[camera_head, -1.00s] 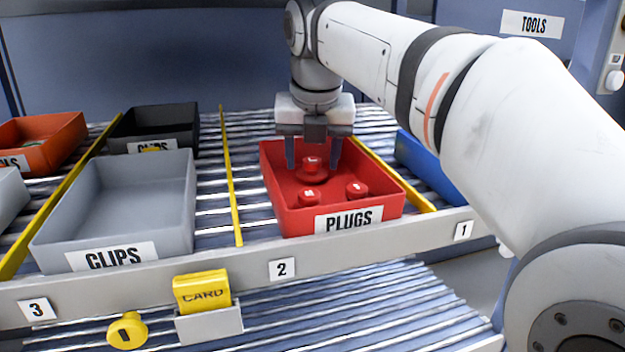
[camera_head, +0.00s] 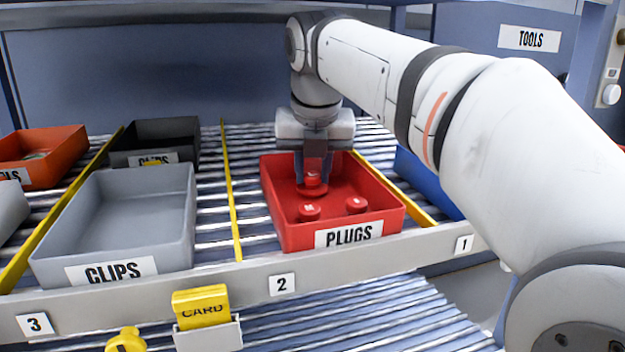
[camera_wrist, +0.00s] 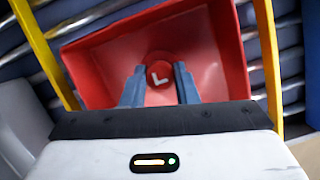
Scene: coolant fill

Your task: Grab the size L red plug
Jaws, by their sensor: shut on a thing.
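The red plug marked L (camera_head: 312,181) stands at the back of the red PLUGS bin (camera_head: 290,232). My gripper (camera_head: 313,178) points down into the bin and is shut on this plug, one finger on each side. In the wrist view the L plug (camera_wrist: 159,76) shows between the two blue-grey fingers. Its base seems to be on or close to the bin floor; I cannot tell if it is lifted. Two smaller red plugs, one (camera_head: 308,212) at the front left and one (camera_head: 356,205) at the front right, lie in the same bin.
A grey CLIPS bin (camera_head: 112,240) stands to the left, past a yellow divider (camera_head: 230,190). A black bin (camera_head: 155,140) and an orange bin (camera_head: 40,155) stand farther left. A blue bin (camera_head: 425,180) is to the right. A yellow card (camera_head: 201,308) sits in a front holder.

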